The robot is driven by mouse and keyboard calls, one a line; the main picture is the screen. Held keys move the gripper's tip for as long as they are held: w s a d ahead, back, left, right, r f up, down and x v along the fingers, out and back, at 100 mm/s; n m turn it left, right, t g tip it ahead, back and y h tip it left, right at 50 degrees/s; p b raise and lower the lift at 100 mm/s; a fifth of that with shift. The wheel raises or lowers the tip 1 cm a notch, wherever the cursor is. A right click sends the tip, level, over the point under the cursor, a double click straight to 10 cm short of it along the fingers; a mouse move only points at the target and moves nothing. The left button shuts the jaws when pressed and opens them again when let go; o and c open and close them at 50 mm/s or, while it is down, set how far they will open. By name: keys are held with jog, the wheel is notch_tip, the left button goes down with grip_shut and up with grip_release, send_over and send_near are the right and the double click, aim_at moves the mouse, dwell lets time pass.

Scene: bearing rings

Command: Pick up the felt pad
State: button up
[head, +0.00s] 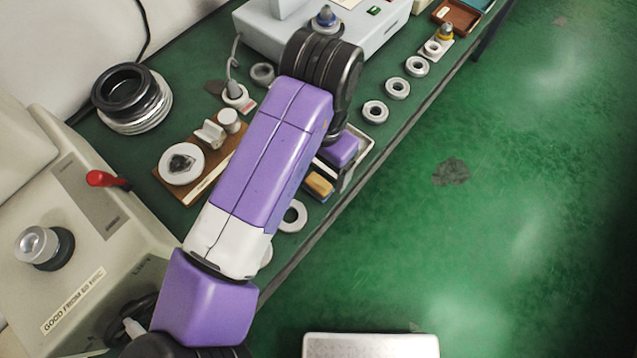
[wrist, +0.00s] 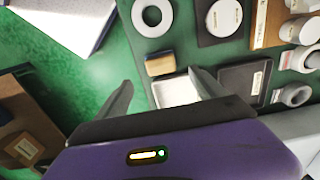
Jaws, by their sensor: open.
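A small block with a tan top and a dark lower edge, which looks like the felt pad (wrist: 160,65), lies beside a white tray (wrist: 176,92) in the wrist view. In the head view the felt pad (head: 319,185) shows just below my gripper (head: 341,172), partly hidden by my arm. My gripper (wrist: 160,78) is open and empty. In the wrist view the pad appears ahead of the gap between its fingertips, with no visible contact.
A pale ring (wrist: 152,15) and a dark square with a white disc (wrist: 222,18) lie close to the pad. A dark plate (wrist: 243,82) is right of the tray. In the head view several rings (head: 375,112) line the bench edge; green floor lies beyond.

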aim_at(318, 184)
jog(key=f, duration=0.7)
jog(key=shift+s+a+f+p, duration=0.15)
jog(key=shift+a+f+p, duration=0.1)
jog(key=shift+p, duration=0.15)
jog(key=shift+c, duration=0.4)
jog(key=c, duration=1.4)
jog(key=shift+r, duration=0.1)
notch_tip(318, 184, up, 20)
